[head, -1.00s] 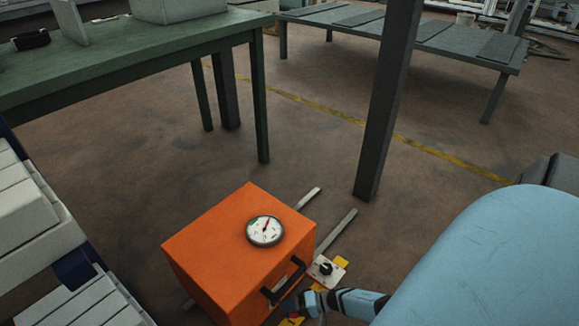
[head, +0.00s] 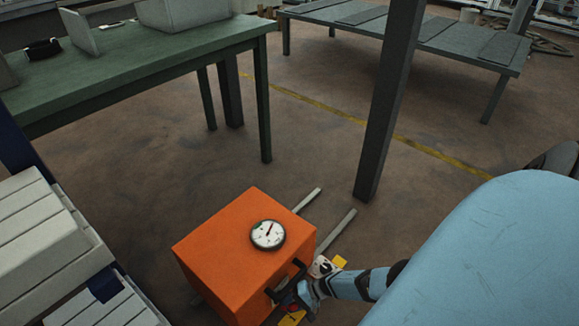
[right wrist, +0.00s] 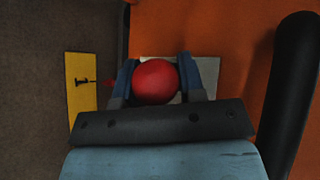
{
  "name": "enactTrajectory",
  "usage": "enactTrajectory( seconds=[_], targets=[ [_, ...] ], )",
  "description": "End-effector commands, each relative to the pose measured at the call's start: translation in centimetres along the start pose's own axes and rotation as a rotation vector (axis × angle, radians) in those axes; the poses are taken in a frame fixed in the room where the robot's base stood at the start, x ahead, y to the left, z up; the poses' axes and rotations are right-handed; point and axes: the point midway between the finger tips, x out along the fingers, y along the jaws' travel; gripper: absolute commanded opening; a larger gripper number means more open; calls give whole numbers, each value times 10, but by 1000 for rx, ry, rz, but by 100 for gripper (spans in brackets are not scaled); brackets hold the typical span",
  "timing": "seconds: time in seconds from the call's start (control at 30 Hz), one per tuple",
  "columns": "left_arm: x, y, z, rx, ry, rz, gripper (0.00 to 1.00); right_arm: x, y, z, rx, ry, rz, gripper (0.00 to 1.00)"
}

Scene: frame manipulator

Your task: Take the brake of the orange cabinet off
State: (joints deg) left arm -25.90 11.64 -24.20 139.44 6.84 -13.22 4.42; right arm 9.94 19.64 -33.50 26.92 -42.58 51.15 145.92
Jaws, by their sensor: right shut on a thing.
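The orange cabinet (head: 225,245) stands on the floor at the bottom centre of the head view, with a round gauge (head: 267,235) on top and a black handle (head: 298,266) on its side. My right gripper (head: 288,299) is low beside that side, partly hidden by the arm. In the right wrist view, its two blue fingers are shut on a red ball knob (right wrist: 155,83), in front of a pale plate (right wrist: 207,72) on the orange face. The black handle also shows at the right there (right wrist: 293,95). My left gripper is in neither view.
A yellow label (right wrist: 81,92) with a dark mark is left of the knob. A dark post (head: 388,100) stands behind the cabinet to the right. A green table (head: 140,65) is at the upper left, pale slatted furniture (head: 35,225) at the left. Floor between is clear.

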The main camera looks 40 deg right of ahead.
Motion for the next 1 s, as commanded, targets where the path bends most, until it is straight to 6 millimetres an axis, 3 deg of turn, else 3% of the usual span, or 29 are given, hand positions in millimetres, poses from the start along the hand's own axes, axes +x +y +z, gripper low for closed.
enactTrajectory(
  seconds=[0.17, 0.2, 0.3, 0.67, 0.83, 1.0],
  targets=[
    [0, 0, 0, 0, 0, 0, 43, 0, -1, 0, -1, -1, -2, 0],
    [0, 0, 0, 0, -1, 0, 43, 0, -1, 0, -1, -1, -2, 39],
    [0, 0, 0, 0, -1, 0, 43, 0, -1, 0, -1, -1, -2, 58],
    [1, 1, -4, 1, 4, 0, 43, -7, -2, 0, -1, 0, -1, 58],
    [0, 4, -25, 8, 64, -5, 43, -36, -4, 1, -3, 1, 1, 58],
    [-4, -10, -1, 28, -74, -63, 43, -76, -4, 1, -1, 1, 1, 58]
  ],
)
